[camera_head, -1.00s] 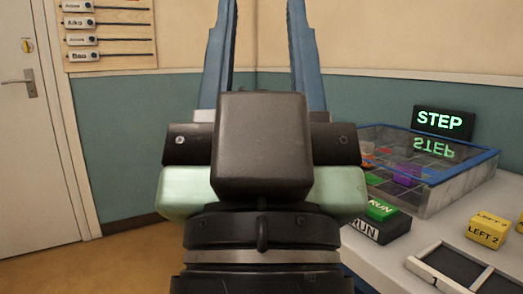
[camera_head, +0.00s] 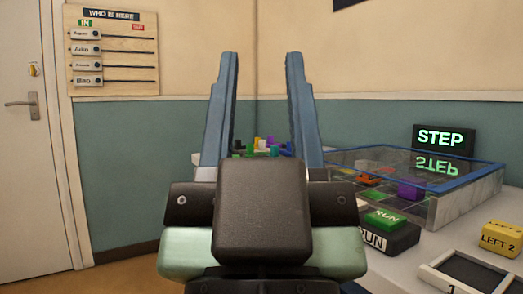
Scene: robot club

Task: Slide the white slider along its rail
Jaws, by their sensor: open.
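The board headed "WHO IS HERE" (camera_head: 112,90) hangs on the wall at upper left, beside the door. It bears several white slider tags with names, such as the top slider (camera_head: 84,34), the second slider (camera_head: 85,49) and the bottom slider (camera_head: 88,81). All sit at the left ends of their dark rails (camera_head: 128,52), under the green "IN" sign; a red "OUT" sign is at the right. I cannot tell which slider is meant. My gripper (camera_head: 262,62) is open and empty, fingers pointing up and away, well right of the board and apart from it.
A white table at right holds a blue-rimmed clear box (camera_head: 480,192), a black "STEP" sign (camera_head: 443,139), a green "RUN" block (camera_head: 384,217) and a yellow "LEFT 2" block (camera_head: 500,237). Small coloured pieces (camera_head: 270,142) stand behind my fingers. Floor at left looks clear.

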